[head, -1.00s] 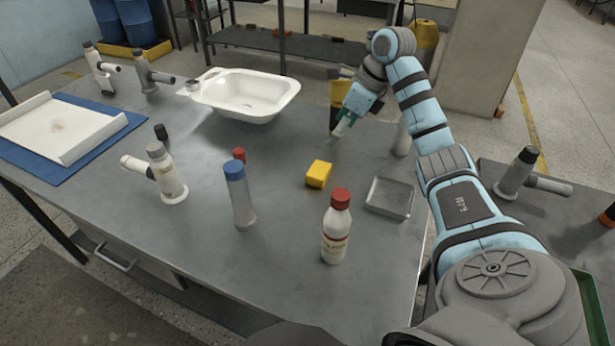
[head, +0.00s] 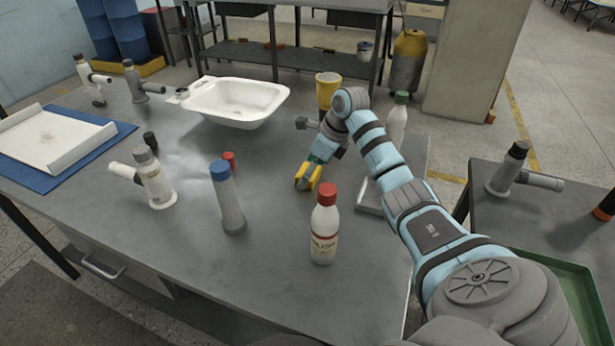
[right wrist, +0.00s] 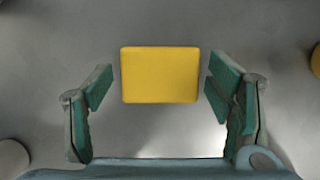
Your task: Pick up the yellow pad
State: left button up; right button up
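The yellow pad (head: 314,178) lies on the grey metal table, partly hidden behind my right gripper in the head view. In the right wrist view the yellow pad (right wrist: 159,75) shows whole, as a flat block between the two green fingers. My right gripper (right wrist: 157,86) is open, with a finger on each side of the pad and a small gap on both sides. In the head view my right gripper (head: 309,169) points down at the pad. My left gripper is not in view.
A white bottle with a red cap (head: 324,226) stands in front of the pad. A blue-capped bottle (head: 227,197) and a small red cap (head: 229,160) are to the left. A metal tray (head: 370,196) is to the right, partly behind my arm. A white basin (head: 237,103) and yellow cup (head: 327,90) stand behind.

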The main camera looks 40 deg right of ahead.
jog(key=c, duration=0.6)
jog(key=shift+c, duration=0.2)
jog(key=shift+r, duration=0.15)
notch_tip(320, 180, up, 20)
jog(key=p, duration=0.9)
jog(key=shift+p, duration=0.3)
jog(key=shift+o, duration=0.5)
jog(key=shift+c, duration=1)
